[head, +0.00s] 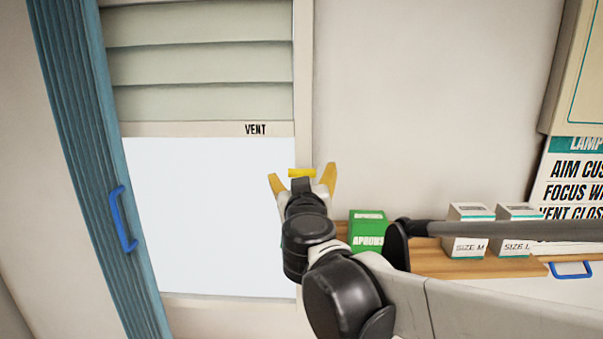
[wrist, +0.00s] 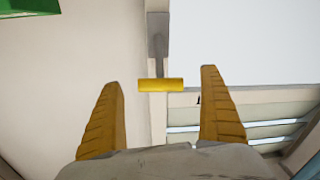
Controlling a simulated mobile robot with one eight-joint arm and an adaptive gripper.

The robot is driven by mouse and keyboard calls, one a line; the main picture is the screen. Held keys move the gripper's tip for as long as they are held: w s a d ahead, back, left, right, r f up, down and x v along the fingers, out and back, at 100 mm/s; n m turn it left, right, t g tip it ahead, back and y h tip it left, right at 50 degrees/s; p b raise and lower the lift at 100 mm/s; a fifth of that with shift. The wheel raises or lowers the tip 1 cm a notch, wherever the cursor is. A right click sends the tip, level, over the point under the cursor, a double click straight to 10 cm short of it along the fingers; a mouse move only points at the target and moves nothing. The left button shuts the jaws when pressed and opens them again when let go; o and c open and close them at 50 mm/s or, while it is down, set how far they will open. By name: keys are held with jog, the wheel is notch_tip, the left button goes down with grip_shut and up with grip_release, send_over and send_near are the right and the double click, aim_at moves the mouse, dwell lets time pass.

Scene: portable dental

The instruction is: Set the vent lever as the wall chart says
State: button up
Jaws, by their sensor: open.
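The vent lever's yellow handle (head: 301,173) shows just beyond my gripper (head: 302,182) in the head view. In the wrist view the yellow handle (wrist: 160,85) ends a grey stem and lies between my two yellow fingertips (wrist: 160,78). The gripper is open; I cannot tell whether either finger touches the handle. The slatted vent (head: 198,50) is above the "VENT" label (head: 255,129); thin pale gaps show between its slats in the wrist view (wrist: 265,122). The wall chart (head: 572,182) is cut off at the right; its readable words include "LAMP" and "VENT CLOS".
A green box (head: 368,230) and white size M (head: 467,246) and size L (head: 519,246) boxes stand on a wooden shelf (head: 440,262), partly behind my arm. A blue folding curtain (head: 90,130) with a blue handle (head: 121,220) is at left. A beige cabinet (head: 575,85) is upper right.

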jog(key=s, duration=0.9)
jog(key=shift+s, duration=0.4)
jog(key=shift+d, duration=0.1)
jog(key=shift+c, duration=0.3)
